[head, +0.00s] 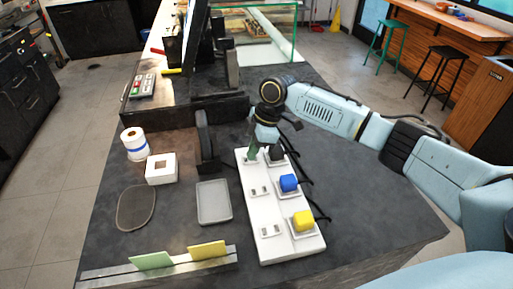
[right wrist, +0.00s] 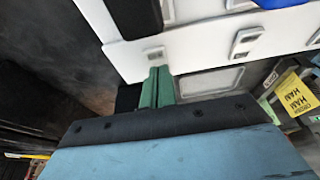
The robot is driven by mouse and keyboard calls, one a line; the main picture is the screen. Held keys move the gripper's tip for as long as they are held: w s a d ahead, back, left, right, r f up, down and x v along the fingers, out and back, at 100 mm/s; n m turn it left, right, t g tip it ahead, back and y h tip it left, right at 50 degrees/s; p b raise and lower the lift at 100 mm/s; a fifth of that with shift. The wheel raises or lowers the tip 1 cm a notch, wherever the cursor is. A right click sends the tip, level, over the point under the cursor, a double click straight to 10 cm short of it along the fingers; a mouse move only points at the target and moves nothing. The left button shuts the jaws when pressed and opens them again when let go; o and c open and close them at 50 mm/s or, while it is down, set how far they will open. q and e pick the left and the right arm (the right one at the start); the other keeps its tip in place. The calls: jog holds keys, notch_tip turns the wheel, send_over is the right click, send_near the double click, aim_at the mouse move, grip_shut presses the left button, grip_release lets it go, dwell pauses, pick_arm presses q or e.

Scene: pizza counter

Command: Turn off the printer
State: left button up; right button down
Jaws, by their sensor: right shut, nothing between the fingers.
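A white power strip (head: 257,212) lies on the dark counter, with a column of small switches on its left and a dark plug (head: 277,154), a blue plug (head: 289,183) and a yellow plug (head: 303,221) on its right. My right gripper (head: 252,152) is shut and empty, pointing down at the strip's far end by the switch beside the dark plug. In the right wrist view its green fingertips (right wrist: 157,76) are close to a switch (right wrist: 153,54); contact cannot be told. No printer can be picked out for sure. My left gripper is out of view.
Left of the strip are a grey tray (head: 214,203), a white box (head: 161,169), a paper roll (head: 135,144) and a dark oval mat (head: 136,208). A metal rail (head: 110,271) holds a green and a yellow card.

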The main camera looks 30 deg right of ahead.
jog(key=shift+r, duration=0.1)
dwell(0.3)
jog(key=p+v, duration=0.2)
jog(key=a+p+v, duration=0.1)
jog(key=p+v, duration=0.1)
jog(key=p, duration=0.1)
jog(key=shift+w+r, duration=0.1)
jog(key=shift+r, duration=0.1)
jog(key=d+b+v, duration=0.1)
jog(key=v, duration=0.8)
jog(key=shift+s+d, duration=0.3)
jog(key=shift+d, duration=0.2)
